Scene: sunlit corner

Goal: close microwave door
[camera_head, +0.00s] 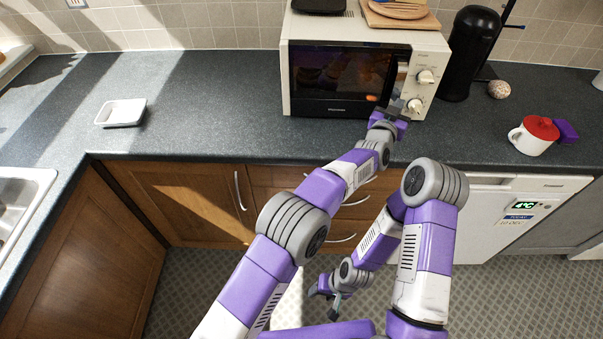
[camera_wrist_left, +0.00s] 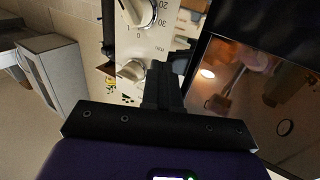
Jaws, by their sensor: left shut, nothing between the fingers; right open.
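The white microwave (camera_head: 430,60) stands at the back of the counter. Its dark glass door (camera_head: 335,80) looks flush or nearly flush with the front; I cannot tell whether it is latched. My left gripper (camera_head: 396,104) is shut and empty, at the lower right edge of the door beside the control panel. In the left wrist view, its shut fingers (camera_wrist_left: 162,80) lie between the panel with knobs (camera_wrist_left: 133,40) and the dark door (camera_wrist_left: 260,90). I cannot tell whether they touch the door. My right gripper (camera_head: 325,290) hangs low over the floor, open and away from the microwave.
A black cylindrical appliance (camera_head: 470,55) stands right of the microwave. A red-topped white mug (camera_head: 533,136) and a purple block (camera_head: 566,131) are further right. A white dish (camera_head: 122,113) lies at left. The counter (camera_head: 215,105) is clear between dish and microwave.

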